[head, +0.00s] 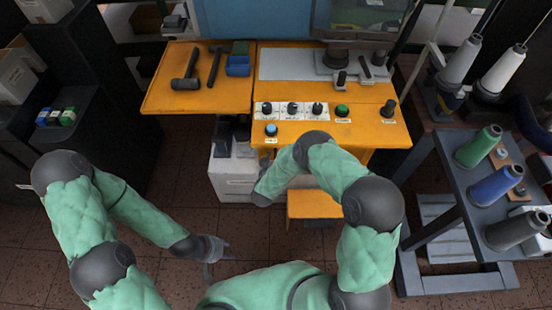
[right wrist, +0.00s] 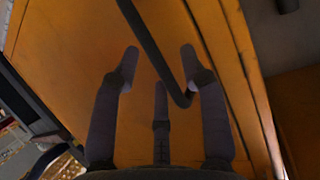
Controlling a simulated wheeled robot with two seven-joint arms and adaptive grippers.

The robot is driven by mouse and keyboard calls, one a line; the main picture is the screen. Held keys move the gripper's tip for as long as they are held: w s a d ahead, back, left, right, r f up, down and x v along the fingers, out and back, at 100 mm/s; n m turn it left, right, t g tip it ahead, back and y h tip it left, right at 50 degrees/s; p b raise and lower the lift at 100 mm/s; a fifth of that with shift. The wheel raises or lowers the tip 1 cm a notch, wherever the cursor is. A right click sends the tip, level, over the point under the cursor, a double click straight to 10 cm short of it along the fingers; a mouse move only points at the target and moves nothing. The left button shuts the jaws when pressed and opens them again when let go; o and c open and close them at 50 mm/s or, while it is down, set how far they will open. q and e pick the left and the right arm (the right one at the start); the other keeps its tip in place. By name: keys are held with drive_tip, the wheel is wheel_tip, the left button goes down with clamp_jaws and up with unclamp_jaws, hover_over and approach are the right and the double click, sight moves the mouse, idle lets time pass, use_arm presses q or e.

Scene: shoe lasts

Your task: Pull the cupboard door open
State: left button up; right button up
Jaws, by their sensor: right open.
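The cupboard door (right wrist: 75,75) is an orange panel filling much of the right wrist view. A dark bar handle (right wrist: 150,45) runs down across it and bends at its lower end. My right gripper (right wrist: 160,58) is open in front of the door, with the handle's lower part between its fingers. I cannot tell whether a finger touches it. In the head view my right forearm reaches down at the bench front, and its gripper is hidden. My left gripper (head: 218,249) hangs low over the floor, away from the bench; its finger opening is unclear.
The orange workbench (head: 200,100) carries hammers (head: 186,75), a blue box (head: 238,65) and several knobs. A grey rack (head: 440,160) with thread spools stands on the right. Dark shelving (head: 100,120) stands on the left. The tiled floor (head: 165,175) is clear at left centre.

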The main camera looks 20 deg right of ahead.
drive_tip(key=shift+w+d+f, duration=0.2)
drive_tip(key=shift+w+d, duration=0.05)
drive_tip(key=shift+w, duration=0.2)
clamp_jaws()
